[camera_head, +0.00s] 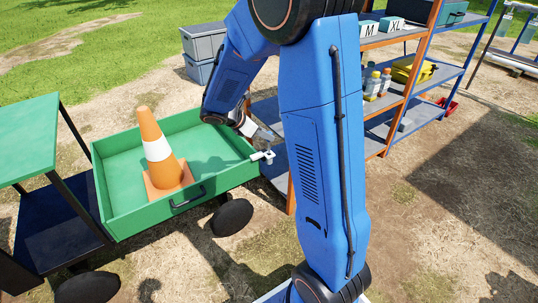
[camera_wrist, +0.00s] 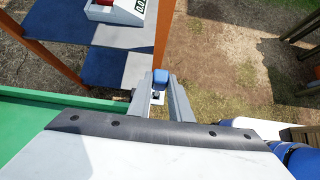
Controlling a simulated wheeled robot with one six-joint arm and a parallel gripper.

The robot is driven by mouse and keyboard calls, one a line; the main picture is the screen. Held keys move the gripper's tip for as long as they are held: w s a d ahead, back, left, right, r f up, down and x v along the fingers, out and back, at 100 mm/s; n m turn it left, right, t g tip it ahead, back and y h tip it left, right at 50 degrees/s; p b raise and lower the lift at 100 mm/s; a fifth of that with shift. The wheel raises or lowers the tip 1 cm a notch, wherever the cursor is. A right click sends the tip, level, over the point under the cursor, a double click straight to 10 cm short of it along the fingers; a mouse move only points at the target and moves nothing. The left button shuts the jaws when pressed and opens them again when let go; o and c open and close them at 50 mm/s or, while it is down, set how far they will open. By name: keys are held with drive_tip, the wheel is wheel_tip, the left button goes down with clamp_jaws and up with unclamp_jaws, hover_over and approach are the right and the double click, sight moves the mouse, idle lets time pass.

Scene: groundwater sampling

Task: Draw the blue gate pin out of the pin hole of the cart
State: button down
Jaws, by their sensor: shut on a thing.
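The green cart (camera_head: 120,218) stands at the left in the head view, and a strip of it shows in the wrist view (camera_wrist: 22,125). A small pale bracket (camera_head: 265,156) sticks out from its right corner. My gripper (camera_head: 264,137) is just above this bracket. In the wrist view my gripper (camera_wrist: 159,82) has its two fingers on either side of the blue gate pin (camera_wrist: 160,76) and is shut on it. The pale bracket shows below the pin's blue head. Whether the pin's lower end is in the hole is hidden. The pin cannot be made out in the head view.
An orange and white cone (camera_head: 158,148) stands in the cart. A rack with orange posts (camera_head: 410,85) holding boxes and bottles stands close behind my gripper. Grey-blue bins (camera_head: 203,45) are at the back. Open ground lies to the right.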

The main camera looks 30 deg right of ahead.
drive_tip(key=shift+r, duration=0.7)
drive_tip(key=shift+r, duration=0.2)
